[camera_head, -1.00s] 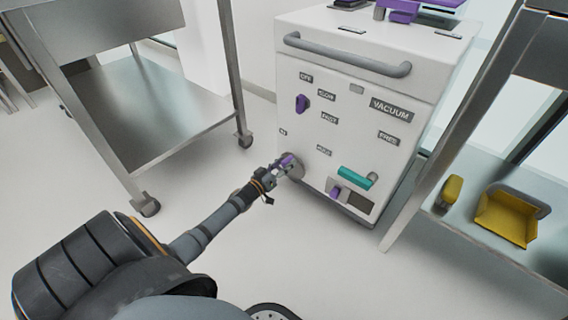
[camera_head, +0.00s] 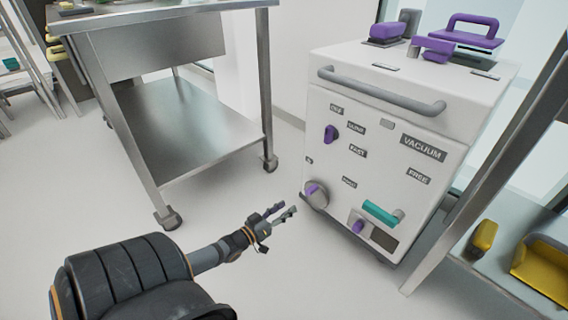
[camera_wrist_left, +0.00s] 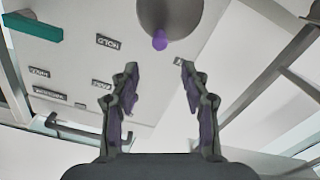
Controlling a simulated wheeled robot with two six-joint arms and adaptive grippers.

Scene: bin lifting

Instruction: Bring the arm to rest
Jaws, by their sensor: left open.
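My left gripper (camera_head: 283,214) is open and empty in the head view, in front of and to the left of the white vacuum machine (camera_head: 400,172). It points toward the round grey dial (camera_head: 316,200) with a purple grip, low on the machine's front, and is apart from it. In the left wrist view the two fingers (camera_wrist_left: 160,95) are spread with nothing between them. The dial (camera_wrist_left: 172,14) with its purple knob (camera_wrist_left: 159,40) shows beyond them at the top. My right gripper is not in view.
A metal wheeled table (camera_head: 180,120) stands at the left. A metal shelf (camera_head: 495,285) with yellow items (camera_head: 545,262) stands at the right. The machine has a grey handle (camera_head: 385,92), a teal lever (camera_head: 380,213) and purple parts on top. The floor around my arm is clear.

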